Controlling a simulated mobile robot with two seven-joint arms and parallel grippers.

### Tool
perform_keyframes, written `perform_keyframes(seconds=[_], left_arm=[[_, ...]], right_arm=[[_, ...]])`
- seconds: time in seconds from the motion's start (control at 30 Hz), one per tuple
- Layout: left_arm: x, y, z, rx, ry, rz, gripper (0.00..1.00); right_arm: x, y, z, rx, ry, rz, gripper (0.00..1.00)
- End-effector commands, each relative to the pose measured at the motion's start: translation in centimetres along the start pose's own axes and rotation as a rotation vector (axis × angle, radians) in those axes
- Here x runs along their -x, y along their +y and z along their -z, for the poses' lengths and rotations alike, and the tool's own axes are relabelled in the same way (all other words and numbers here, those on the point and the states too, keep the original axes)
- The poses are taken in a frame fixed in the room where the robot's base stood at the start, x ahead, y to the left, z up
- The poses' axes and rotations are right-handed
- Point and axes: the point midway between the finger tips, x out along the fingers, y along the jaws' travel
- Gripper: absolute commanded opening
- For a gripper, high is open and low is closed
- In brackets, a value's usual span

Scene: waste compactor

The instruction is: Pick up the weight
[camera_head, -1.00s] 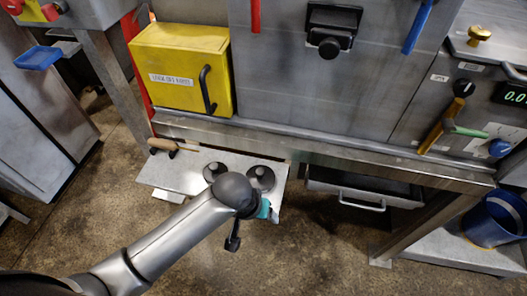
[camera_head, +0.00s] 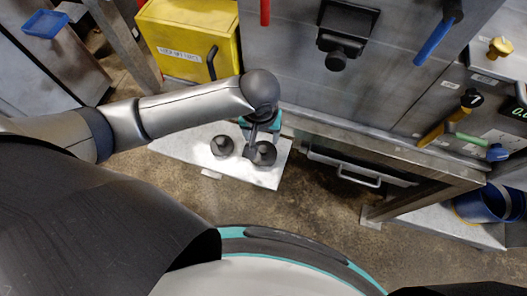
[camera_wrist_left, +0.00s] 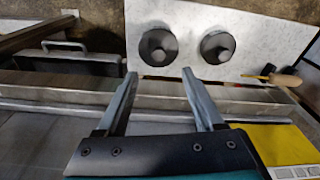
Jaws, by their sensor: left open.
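Two dark grey weights with knobs on top stand on the light shelf (camera_head: 190,157) under the bench. The right weight (camera_head: 264,153) is partly hidden by my left gripper (camera_head: 254,140) in the head view; the other weight (camera_head: 222,146) stands to its left. In the left wrist view my open left gripper (camera_wrist_left: 158,76) is empty. One weight (camera_wrist_left: 158,46) lies straight ahead between the lines of its fingers, with no visible contact; the other weight (camera_wrist_left: 217,47) is to the right. My right gripper is not in view.
The bench edge (camera_wrist_left: 90,92) crosses close to the fingers in the left wrist view. A yellow box (camera_head: 185,40) stands above the shelf. A drawer with a handle (camera_head: 358,177) is to the right. A wooden-handled tool (camera_wrist_left: 285,80) lies on the shelf.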

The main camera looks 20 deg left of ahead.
Motion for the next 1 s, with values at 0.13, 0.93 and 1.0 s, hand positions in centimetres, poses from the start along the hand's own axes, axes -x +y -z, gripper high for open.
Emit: perform_keyframes(seconds=[0.13, 0.93, 1.0], left_arm=[[-3.0, 0.1, 0.1, 0.001, 0.002, 0.000, 0.69], [-9.4, 0.2, 0.0, -0.001, 0.004, -0.003, 0.69], [-9.4, 0.2, 0.0, -0.001, 0.004, -0.003, 0.69]], right_arm=[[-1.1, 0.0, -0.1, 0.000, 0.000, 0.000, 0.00], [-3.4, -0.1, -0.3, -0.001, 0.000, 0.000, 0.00], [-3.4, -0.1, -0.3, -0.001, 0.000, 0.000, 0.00]])
